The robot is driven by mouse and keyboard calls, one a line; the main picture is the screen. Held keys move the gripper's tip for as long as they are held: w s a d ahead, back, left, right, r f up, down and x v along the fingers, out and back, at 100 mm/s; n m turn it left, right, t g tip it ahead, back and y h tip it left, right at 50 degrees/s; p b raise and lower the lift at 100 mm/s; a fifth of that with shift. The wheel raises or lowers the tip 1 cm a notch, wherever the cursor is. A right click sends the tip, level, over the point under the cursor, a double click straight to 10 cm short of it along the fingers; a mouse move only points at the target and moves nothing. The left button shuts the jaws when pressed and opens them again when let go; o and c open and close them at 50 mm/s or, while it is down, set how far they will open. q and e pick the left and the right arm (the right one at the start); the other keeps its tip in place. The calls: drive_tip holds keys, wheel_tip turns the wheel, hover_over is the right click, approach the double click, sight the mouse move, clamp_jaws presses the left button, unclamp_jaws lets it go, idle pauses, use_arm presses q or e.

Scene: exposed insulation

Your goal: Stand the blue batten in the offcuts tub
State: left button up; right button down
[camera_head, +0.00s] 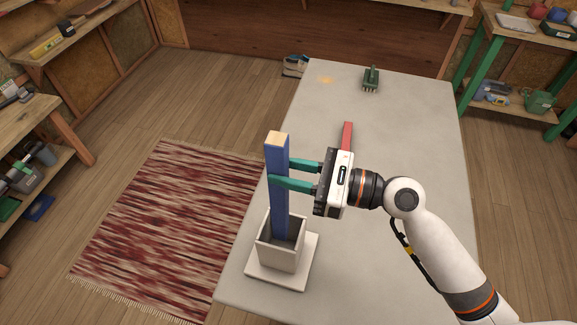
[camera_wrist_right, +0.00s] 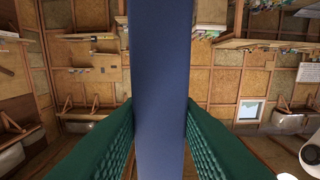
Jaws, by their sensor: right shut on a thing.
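The blue batten (camera_head: 279,190) is a long upright bar with a pale wood top end. Its lower end is inside the offcuts tub (camera_head: 281,258), a grey square box on a wide base plate near the table's front left. Whether the batten touches the tub's floor is hidden by the front wall. My right gripper (camera_head: 282,174) is shut on the batten above the tub's rim, reaching in from the right. In the right wrist view the batten (camera_wrist_right: 159,80) runs vertically between the green fingers. My left gripper is not in view.
A red bar (camera_head: 346,136) lies on the table (camera_head: 410,150) behind my right gripper. A green pronged object (camera_head: 371,78) sits at the table's far end. The table's middle is mostly clear. A red patterned rug (camera_head: 165,220) lies on the floor at left.

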drive_tip(key=shift+f+b, duration=3)
drive_tip(key=shift+f, duration=1.9)
drive_tip(key=c, duration=1)
unclamp_jaws()
drive_tip(key=b, duration=0.4)
approach(287, 202)
drive_tip(key=d, duration=0.2)
drive_tip(key=shift+s+d, duration=0.15)
drive_tip(key=shift+s, duration=0.15)
